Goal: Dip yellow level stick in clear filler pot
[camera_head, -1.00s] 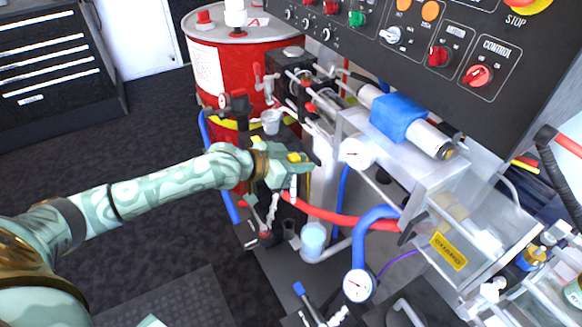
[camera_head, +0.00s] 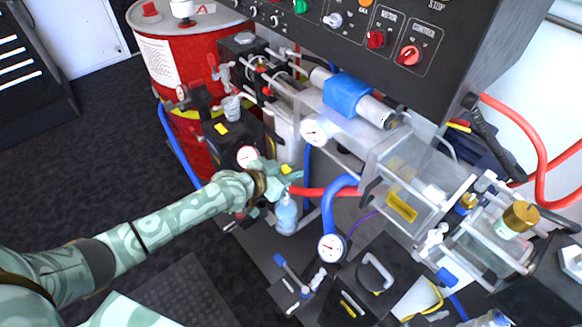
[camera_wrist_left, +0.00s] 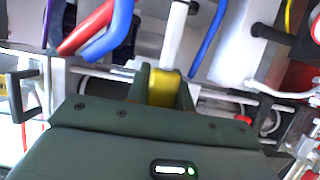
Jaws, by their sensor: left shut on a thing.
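My left gripper (camera_head: 290,177) is shut on the yellow grip of the level stick (camera_head: 286,169). The yellow grip (camera_wrist_left: 162,88) shows between the fingers (camera_wrist_left: 160,85) in the left wrist view, with a pale rod running away from it. In the head view the gripper is right above the clear bluish pot (camera_head: 286,216). The stick's lower part seems to run down into the pot's mouth, but I cannot tell how deep its tip is. My right gripper is not in view.
A pressure gauge (camera_head: 247,157) stands left of the gripper, and another gauge (camera_head: 331,248) stands right of the pot. A red hose (camera_head: 325,192) and a blue hose (camera_head: 333,200) pass close by. A clear cup (camera_head: 232,108) sits further back by the red drum (camera_head: 190,70).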

